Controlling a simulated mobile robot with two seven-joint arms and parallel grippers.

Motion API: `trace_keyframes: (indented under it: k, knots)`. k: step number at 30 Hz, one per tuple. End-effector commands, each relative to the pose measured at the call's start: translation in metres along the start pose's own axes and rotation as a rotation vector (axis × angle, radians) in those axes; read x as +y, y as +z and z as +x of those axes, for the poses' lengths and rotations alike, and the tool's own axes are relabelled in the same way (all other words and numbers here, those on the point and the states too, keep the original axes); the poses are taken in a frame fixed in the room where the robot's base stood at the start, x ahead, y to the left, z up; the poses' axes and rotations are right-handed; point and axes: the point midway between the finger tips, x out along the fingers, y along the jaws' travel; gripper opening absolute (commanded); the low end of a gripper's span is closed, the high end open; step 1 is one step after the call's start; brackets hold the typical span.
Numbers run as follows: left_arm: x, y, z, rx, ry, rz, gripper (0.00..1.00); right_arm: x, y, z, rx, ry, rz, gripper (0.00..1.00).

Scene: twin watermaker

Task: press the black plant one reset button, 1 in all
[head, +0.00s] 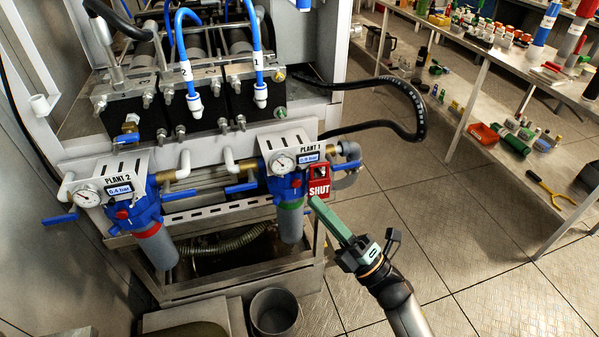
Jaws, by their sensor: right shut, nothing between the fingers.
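The Plant 1 panel (274,149) is a pale plate with a round gauge (282,163) and a small lit display (308,158) reading about 0.8 bar. I cannot clearly make out a black reset button on or around it. Below it hangs the Plant 1 filter (291,215), with a blue head, a green ring and a grey bowl. A red tag marked SHUT (319,188) hangs at its right. My right gripper (315,201) is shut and empty, its green fingers pointing up and left, with the tips just below the tag in the picture. My left gripper is not in view.
The Plant 2 panel (106,177) and its filter (160,248) stand to the left. A black hose (407,95) loops out at the right. A grey bucket (274,311) stands on the floor below. Shelves (505,62) with loose parts are at the right; the tiled floor between is clear.

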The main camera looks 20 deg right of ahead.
Motion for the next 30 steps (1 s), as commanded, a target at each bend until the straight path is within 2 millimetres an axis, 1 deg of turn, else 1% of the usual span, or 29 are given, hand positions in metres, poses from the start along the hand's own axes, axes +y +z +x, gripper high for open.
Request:
trace_keyframes:
  k: [1, 6, 9, 13, 19, 30]
  knots:
    - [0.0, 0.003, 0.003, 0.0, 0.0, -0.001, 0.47, -0.005, 0.004, 0.005, 0.001, 0.003, -0.001, 0.0]
    - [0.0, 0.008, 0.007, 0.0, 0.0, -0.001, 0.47, -0.017, 0.016, 0.022, 0.0, 0.002, -0.001, 0.0]
    - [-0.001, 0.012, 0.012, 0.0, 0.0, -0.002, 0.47, -0.025, 0.022, 0.029, 0.0, 0.001, 0.0, 0.0]
    - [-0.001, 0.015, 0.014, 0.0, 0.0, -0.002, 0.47, -0.029, 0.027, 0.037, 0.0, 0.001, 0.001, 0.0]
    - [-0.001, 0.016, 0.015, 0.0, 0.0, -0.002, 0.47, -0.031, 0.03, 0.041, 0.0, -0.001, 0.001, 0.0]
    - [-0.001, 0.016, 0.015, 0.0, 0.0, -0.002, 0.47, -0.03, 0.03, 0.041, 0.0, -0.001, 0.001, 0.0]
